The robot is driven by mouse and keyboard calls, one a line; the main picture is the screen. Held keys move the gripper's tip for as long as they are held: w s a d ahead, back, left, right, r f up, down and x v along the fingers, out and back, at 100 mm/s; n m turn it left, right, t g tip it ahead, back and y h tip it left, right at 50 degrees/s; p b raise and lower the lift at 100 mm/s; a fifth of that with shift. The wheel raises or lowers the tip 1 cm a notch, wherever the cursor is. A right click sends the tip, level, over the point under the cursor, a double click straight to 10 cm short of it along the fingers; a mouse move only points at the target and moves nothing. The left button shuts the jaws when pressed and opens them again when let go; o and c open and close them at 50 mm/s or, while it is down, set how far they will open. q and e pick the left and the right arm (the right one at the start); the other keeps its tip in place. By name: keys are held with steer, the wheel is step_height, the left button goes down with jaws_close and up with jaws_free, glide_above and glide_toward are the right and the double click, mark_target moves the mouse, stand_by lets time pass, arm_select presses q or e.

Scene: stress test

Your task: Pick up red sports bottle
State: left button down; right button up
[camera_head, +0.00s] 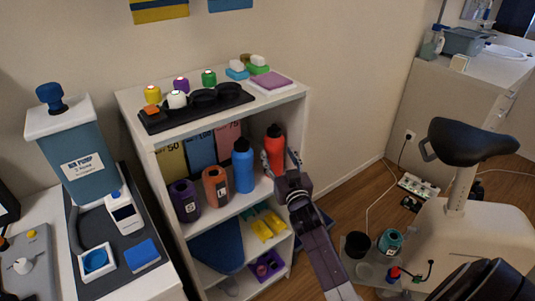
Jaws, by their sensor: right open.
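The red sports bottle (275,145) stands upright at the right end of the middle shelf of a white shelf unit, next to a blue bottle (243,166). My right gripper (280,158) reaches in from the lower right. Its fingers are open, one at each side of the red bottle as seen here. I cannot tell whether they touch it. The bottle's lower part is partly hidden by the gripper. My left gripper is not in view.
An orange container (215,187) and a purple one (185,201) stand left of the blue bottle, with upright books behind. The unit's side wall (301,125) is close on the right. A black stool seat (470,142) stands farther right.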

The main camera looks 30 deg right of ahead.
steer(key=x, duration=0.5)
steer(key=shift+w+d, duration=0.1)
steer(key=shift+w, duration=0.2)
steer(key=c, duration=1.2)
steer(key=shift+r, duration=0.1)
steer(key=shift+c, duration=0.9)
steer(key=shift+r, duration=0.1)
